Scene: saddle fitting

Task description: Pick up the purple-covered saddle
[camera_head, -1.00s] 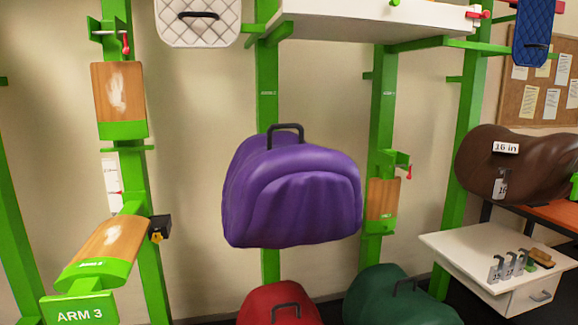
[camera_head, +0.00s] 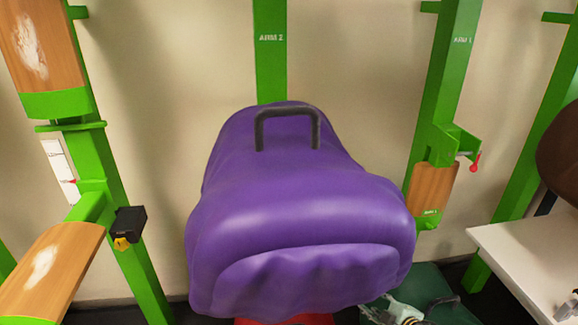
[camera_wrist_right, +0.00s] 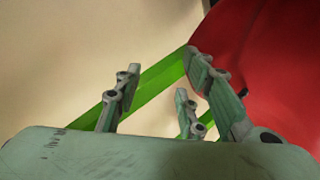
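The purple-covered saddle (camera_head: 300,215) hangs in the middle of the head view, in front of the green post marked ARM 2. A dark handle (camera_head: 287,114) stands up from its top. My right gripper (camera_head: 410,318) shows only in part at the bottom edge of the head view, below and to the right of the saddle. In the right wrist view my right gripper (camera_wrist_right: 165,95) has its fingers spread apart with nothing between them. A red surface fills the upper right of that view. My left gripper is not in view.
Wooden pads on green arms (camera_head: 50,270) stand at left, with a black box (camera_head: 130,222) beside them. Another wooden pad (camera_head: 430,190) is at right. A red cover (camera_head: 290,320) and a green cover (camera_head: 450,285) lie below. A white table (camera_head: 520,250) is at right.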

